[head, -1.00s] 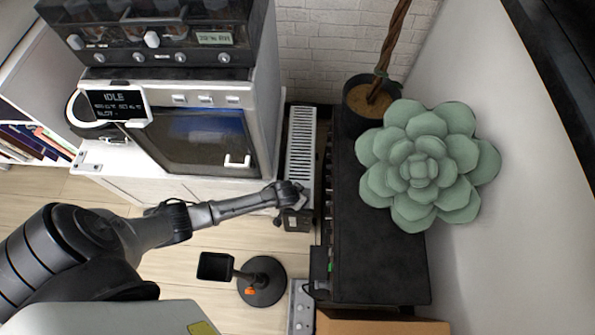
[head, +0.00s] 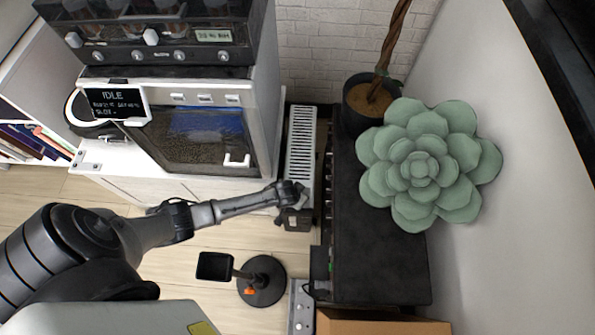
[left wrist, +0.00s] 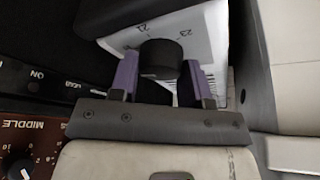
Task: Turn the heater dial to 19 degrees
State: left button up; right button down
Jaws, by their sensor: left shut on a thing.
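The heater (head: 300,150) is a white slatted unit standing on the floor between the printer cabinet and a black bench in the head view. In the left wrist view its dial (left wrist: 161,57) is a dark round knob in front of a white scale plate (left wrist: 205,35) with the numbers 21 and 23 readable. My left gripper (left wrist: 160,78) has its two purple fingers on either side of the dial and is shut on it. In the head view my left gripper (head: 292,215) is at the heater's near end, its fingers too small to make out. My right gripper is not in view.
A black bench (head: 385,260) with a large green succulent (head: 425,165) stands right of the heater. A white cabinet with a printer (head: 195,140) stands left. A round black stand (head: 262,280) is on the floor nearby. In the left wrist view, a panel marked MIDDLE (left wrist: 25,125) is close by.

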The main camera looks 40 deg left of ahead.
pick_arm(q)
jog(key=shift+a+r+m+h+p, duration=0.15)
jog(key=shift+m+h+p, duration=0.15)
jog(key=shift+m+p, duration=0.5)
jog(key=shift+m+h, duration=0.3)
jog(key=shift+m, duration=0.6)
jog(key=shift+f, duration=0.2)
jog(key=o, duration=0.9)
jog(key=shift+r, duration=0.1)
jog(key=shift+s+r+p, duration=0.1)
jog(key=shift+r+p, duration=0.2)
jog(key=shift+p, duration=0.1)
jog(key=shift+p+v, duration=2.95)
jog(key=shift+v, duration=3.55)
